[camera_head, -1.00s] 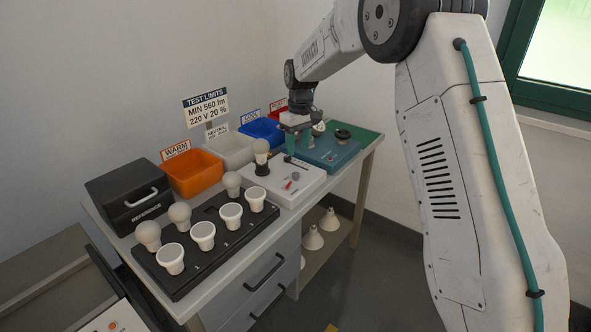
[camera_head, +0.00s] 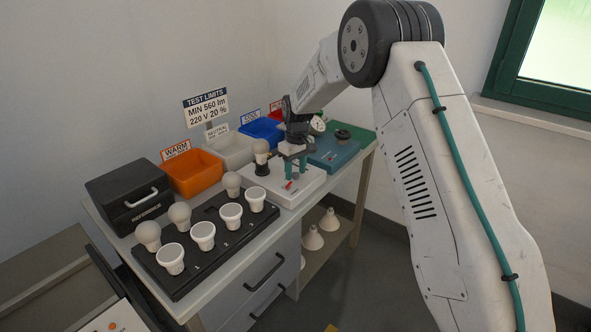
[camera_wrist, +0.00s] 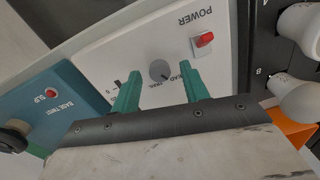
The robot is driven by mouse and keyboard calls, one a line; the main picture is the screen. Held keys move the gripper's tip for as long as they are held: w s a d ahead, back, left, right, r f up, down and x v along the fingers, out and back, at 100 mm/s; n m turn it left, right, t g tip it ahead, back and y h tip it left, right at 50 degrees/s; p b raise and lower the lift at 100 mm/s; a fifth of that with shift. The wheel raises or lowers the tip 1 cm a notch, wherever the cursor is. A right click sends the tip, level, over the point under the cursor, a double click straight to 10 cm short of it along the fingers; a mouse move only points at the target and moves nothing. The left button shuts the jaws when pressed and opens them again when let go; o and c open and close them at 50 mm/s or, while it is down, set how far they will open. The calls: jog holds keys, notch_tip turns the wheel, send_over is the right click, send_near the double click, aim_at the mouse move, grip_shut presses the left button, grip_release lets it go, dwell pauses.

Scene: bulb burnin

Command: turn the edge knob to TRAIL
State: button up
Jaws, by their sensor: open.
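The grey round edge knob (camera_wrist: 159,70) is on the top of a white tester box (camera_wrist: 105,60) in the wrist view, with small upside-down lettering beside it that reads like LEAD and TRAIL. Which mark the knob points to is too small to tell. My gripper (camera_wrist: 159,77) is open, its two teal fingers spread on either side of the knob in that view, with no clear contact. In the head view my gripper (camera_head: 295,169) is over the white box (camera_head: 257,181) and hides the knob.
A red POWER switch (camera_wrist: 204,39) is close to the knob. A bulb stands in a dark socket (camera_head: 262,169) on the box. A teal BASE TWIST unit (camera_head: 335,154) is behind. A black tray (camera_head: 185,276) of bulbs and cups is in front. Bins line the wall.

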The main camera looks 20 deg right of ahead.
grip_shut()
jog(key=shift+m, duration=0.4)
jog(key=m, duration=0.5)
jog(key=shift+m, duration=0.4)
jog(key=m, duration=0.5)
jog(key=shift+m, duration=0.3)
grip_release()
